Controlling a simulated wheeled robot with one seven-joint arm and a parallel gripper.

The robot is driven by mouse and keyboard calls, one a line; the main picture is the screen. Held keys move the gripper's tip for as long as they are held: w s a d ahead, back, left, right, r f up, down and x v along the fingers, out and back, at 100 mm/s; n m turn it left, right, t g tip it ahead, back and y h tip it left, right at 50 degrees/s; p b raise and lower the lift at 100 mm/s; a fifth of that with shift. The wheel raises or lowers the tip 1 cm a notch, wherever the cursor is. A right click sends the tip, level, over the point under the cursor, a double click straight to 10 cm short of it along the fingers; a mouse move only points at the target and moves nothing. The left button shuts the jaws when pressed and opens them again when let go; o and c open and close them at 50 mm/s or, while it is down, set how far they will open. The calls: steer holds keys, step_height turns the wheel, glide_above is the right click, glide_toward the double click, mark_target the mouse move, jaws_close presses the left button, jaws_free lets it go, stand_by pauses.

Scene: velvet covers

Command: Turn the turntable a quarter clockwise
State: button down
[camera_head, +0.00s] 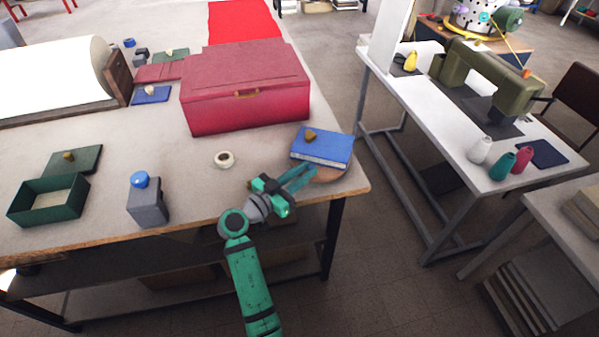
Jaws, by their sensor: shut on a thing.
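The turntable (331,174) is a low brown round disc at the near right corner of the workbench. A blue box (326,150) with a small brown knob on its top sits on it and hides most of it. My gripper (306,174) reaches in from the near left, low by the box's front side. Its teal fingers are shut at the turntable's left edge, close under the box. The exact contact is small and partly hidden.
A large red box (245,105) stands behind on the workbench (110,185). The bench's right edge is close.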

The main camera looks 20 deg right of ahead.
steer(key=shift+w+r, duration=0.1)
steer(key=c, duration=1.6)
jaws_free()
steer(key=v, duration=1)
steer(key=shift+a, duration=0.35)
